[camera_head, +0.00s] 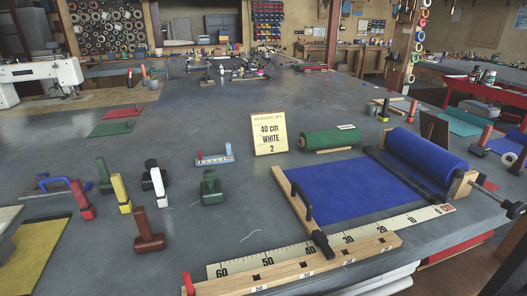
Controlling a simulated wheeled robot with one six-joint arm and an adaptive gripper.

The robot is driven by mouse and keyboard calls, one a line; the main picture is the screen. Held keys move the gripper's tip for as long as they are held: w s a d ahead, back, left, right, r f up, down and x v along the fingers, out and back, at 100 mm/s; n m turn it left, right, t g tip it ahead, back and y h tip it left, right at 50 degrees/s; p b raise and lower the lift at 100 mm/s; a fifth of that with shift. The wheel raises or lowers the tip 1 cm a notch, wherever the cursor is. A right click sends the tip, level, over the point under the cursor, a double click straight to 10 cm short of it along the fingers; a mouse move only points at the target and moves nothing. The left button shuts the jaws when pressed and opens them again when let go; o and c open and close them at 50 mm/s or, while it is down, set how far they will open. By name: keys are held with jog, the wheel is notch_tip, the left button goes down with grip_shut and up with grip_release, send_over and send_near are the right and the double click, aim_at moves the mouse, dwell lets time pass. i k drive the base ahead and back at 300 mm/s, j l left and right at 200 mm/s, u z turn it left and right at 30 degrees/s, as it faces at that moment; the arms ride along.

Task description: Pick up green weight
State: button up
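A dark green weight (212,190) with a squat block body and a raised knob stands on the grey table, left of the blue cloth. A second green object (103,176), slim and upright, stands farther left behind the yellow and red ones; I cannot tell whether it is also a weight. Nothing touches the dark green weight. My gripper is not in view.
A dark red block with a post (148,233), a yellow upright piece (120,193), a red one (81,200) and a white-and-black one (154,178) stand nearby.

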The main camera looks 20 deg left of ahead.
aim_at(212, 193)
jog(key=u, duration=1.4)
